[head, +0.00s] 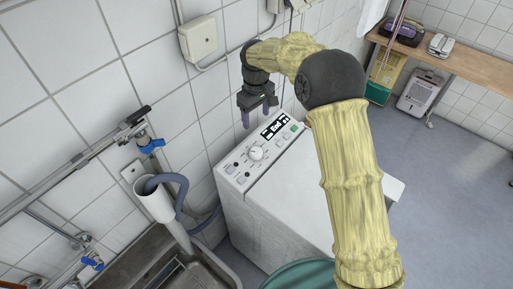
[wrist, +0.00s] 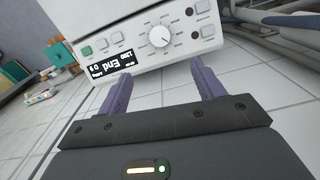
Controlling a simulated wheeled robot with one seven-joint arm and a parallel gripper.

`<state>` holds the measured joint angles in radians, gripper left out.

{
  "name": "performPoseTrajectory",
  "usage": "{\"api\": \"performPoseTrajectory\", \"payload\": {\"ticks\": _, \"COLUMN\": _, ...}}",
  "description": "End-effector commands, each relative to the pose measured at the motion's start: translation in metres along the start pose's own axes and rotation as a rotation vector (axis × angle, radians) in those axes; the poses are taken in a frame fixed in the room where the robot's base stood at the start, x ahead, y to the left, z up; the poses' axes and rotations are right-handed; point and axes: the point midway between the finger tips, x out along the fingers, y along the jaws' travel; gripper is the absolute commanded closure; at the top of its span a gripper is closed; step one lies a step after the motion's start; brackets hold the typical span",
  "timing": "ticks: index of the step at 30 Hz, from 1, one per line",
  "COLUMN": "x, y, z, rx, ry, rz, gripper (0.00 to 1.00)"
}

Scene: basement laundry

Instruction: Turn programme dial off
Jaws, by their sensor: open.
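The programme dial (head: 256,153) is a round white knob on the control panel of a white top-loading washing machine (head: 270,215). In the wrist view the dial (wrist: 160,36) appears upside down, beyond my fingertips, with marks around it. My gripper (head: 258,116) hangs over the back of the panel, apart from the dial. Its two purple fingers (wrist: 160,82) are spread with nothing between them. The dial is not hidden in either view.
A metal sink (head: 185,270) with a grey hose (head: 181,190) and blue-handled taps (head: 150,146) lies left of the washer. A teal round object (head: 300,276) stands in front. A wooden bench (head: 465,62) is at the back right. Open floor (head: 440,170) lies to the right.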

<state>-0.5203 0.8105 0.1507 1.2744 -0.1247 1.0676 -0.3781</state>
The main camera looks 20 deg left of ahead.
Motion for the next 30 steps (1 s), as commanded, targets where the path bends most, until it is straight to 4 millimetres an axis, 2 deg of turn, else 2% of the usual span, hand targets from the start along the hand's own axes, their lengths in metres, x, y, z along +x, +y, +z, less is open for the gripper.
{"api": "performPoseTrajectory", "payload": {"ticks": 7, "x": 0.002, "y": 0.001, "z": 0.001, "rx": 0.003, "ry": 0.001, "rz": 0.0, "gripper": 0.32}}
{"api": "performPoseTrajectory", "payload": {"ticks": 11, "x": 0.01, "y": 0.001, "z": 0.001, "rx": 0.003, "ry": -0.001, "rz": -0.001, "gripper": 0.32}}
{"api": "performPoseTrajectory", "payload": {"ticks": 17, "x": 0.039, "y": 0.001, "z": 0.001, "rx": 0.004, "ry": -0.002, "rz": -0.001, "gripper": 0.32}}
{"api": "performPoseTrajectory", "payload": {"ticks": 30, "x": 0.117, "y": 0.0, "z": 0.001, "rx": 0.003, "ry": -0.002, "rz": -0.001, "gripper": 0.32}}
